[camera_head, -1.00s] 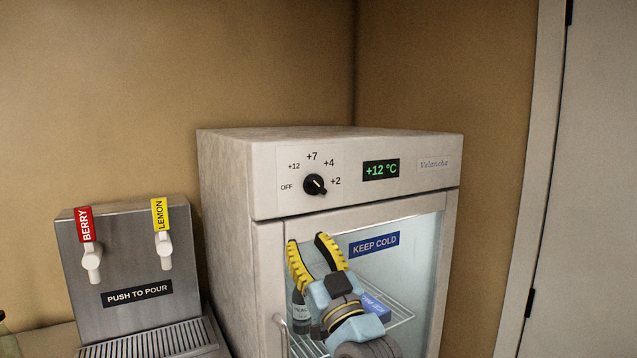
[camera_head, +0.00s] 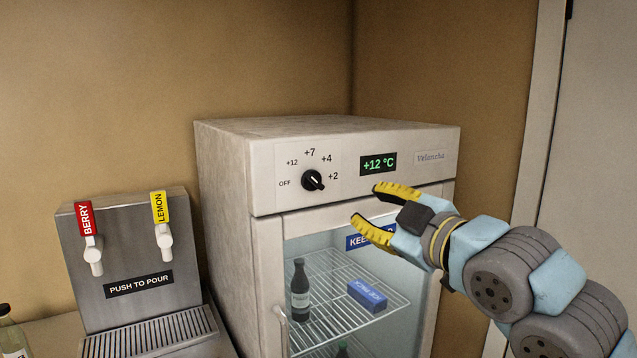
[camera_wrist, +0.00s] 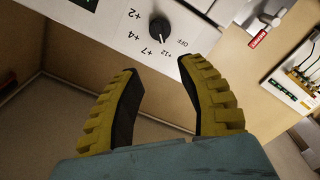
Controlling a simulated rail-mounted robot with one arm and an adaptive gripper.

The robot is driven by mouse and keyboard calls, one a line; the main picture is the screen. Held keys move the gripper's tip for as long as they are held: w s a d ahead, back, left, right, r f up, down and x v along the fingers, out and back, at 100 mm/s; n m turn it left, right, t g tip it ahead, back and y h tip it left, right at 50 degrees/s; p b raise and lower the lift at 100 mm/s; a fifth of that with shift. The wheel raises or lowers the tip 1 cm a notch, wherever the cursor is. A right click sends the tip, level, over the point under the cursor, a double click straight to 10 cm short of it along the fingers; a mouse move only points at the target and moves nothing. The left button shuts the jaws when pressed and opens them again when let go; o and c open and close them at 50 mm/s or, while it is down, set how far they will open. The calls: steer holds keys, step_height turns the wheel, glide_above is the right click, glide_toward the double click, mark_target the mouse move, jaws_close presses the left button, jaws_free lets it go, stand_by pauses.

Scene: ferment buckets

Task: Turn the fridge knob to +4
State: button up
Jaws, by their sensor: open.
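The fridge knob (camera_head: 313,181) is a round black dial on the fridge's upper front panel. Around it are the labels OFF, +12, +7, +4 and +2. My gripper (camera_head: 365,204) is open and empty, right of and below the knob in the head view, fingertips pointing left. In the wrist view the knob (camera_wrist: 159,30) shows beyond and between the open fingers (camera_wrist: 160,68), apart from them.
The fridge (camera_head: 225,200) has a glass door with a KEEP COLD sign (camera_head: 357,242), partly hidden by my gripper. A bottle (camera_head: 299,290) and a blue ice pack (camera_head: 367,295) are inside. A drink dispenser (camera_head: 138,255) stands at left. The space before the knob is clear.

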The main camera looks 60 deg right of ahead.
mark_target(318, 184)
steer(key=p+x, duration=0.2)
steer(key=x, duration=1.3)
steer(key=shift+r+p, duration=0.1)
steer(key=shift+p, duration=0.2)
steer(key=shift+w+d, duration=0.35)
steer(key=shift+w, duration=0.25)
jaws_close()
